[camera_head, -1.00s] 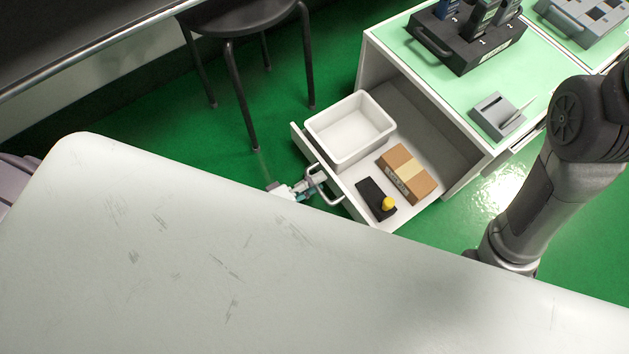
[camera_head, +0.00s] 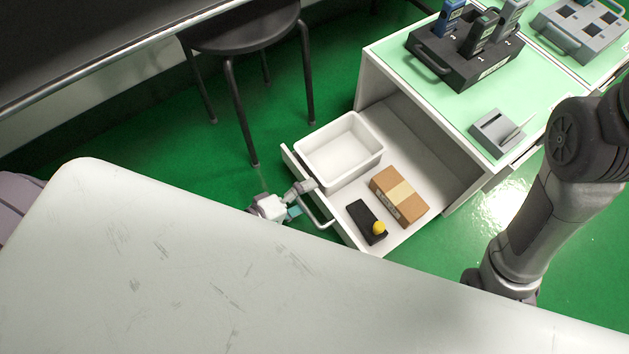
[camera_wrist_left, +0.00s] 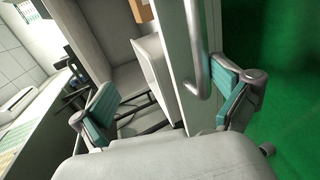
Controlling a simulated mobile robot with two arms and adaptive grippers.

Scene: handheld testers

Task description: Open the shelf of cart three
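The white cart (camera_head: 375,82) has its drawer (camera_head: 349,228) pulled well out toward the lower left. A metal bar handle (camera_head: 318,212) is on the drawer front; it also shows in the left wrist view (camera_wrist_left: 197,62). My left gripper (camera_head: 296,200) is at the drawer front beside the handle. In the left wrist view my left gripper (camera_wrist_left: 170,108) has its teal-padded fingers wide apart, with the handle and the drawer front's edge between them. The handle is close to the right finger; contact is unclear. My right gripper is out of view.
In the drawer are a white bin (camera_head: 342,150), a brown carton (camera_head: 400,197) and a black device with a yellow knob (camera_head: 379,227). Testers stand in a black holder (camera_head: 462,55) on the cart. A black stool (camera_head: 240,30) stands behind; a white table (camera_head: 180,260) fills the foreground.

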